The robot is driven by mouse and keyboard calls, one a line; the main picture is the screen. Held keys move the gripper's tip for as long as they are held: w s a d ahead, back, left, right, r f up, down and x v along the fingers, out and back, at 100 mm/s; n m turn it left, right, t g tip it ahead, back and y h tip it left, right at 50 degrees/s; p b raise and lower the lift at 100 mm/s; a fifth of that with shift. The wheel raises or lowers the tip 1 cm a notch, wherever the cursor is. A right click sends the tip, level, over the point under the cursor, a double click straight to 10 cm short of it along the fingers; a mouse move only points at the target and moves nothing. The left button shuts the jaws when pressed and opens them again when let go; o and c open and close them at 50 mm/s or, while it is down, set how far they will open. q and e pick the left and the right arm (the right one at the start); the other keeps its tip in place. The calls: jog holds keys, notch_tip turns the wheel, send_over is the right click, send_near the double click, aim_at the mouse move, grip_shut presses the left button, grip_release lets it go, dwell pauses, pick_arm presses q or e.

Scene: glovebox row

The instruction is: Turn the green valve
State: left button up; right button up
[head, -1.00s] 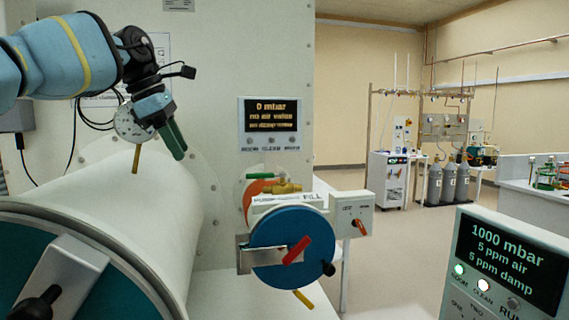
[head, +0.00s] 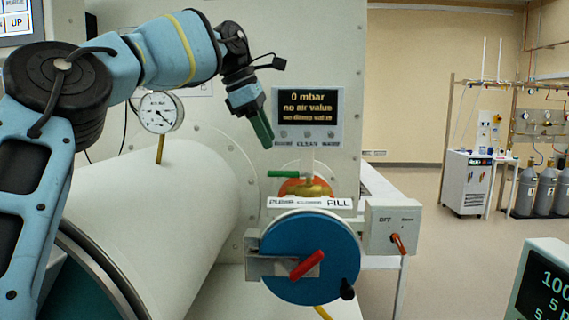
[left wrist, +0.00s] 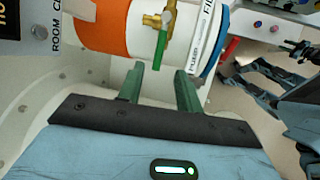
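The green valve handle (head: 290,173) sits on a brass valve body (head: 313,189) atop the small antechamber, above its blue round door (head: 310,257). In the head view the handle lies roughly level. It also shows in the left wrist view (left wrist: 160,50), just beyond my fingers, with the brass body behind it. My left gripper (head: 263,128) is above and left of the handle, its green fingers pointing down. The left wrist view shows these fingers (left wrist: 159,88) apart and empty, with the handle ahead of the gap.
A display panel (head: 308,117) is on the wall close behind my left gripper. A dial gauge (head: 160,112) stands on the large white cylinder (head: 160,205) at left. A switch box (head: 392,228) is right of the blue door. Open floor lies farther right.

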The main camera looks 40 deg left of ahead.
aim_at(280, 172)
pick_arm(q)
jog(key=shift+p+x, duration=0.35)
jog(key=shift+x, duration=3.6)
grip_shut()
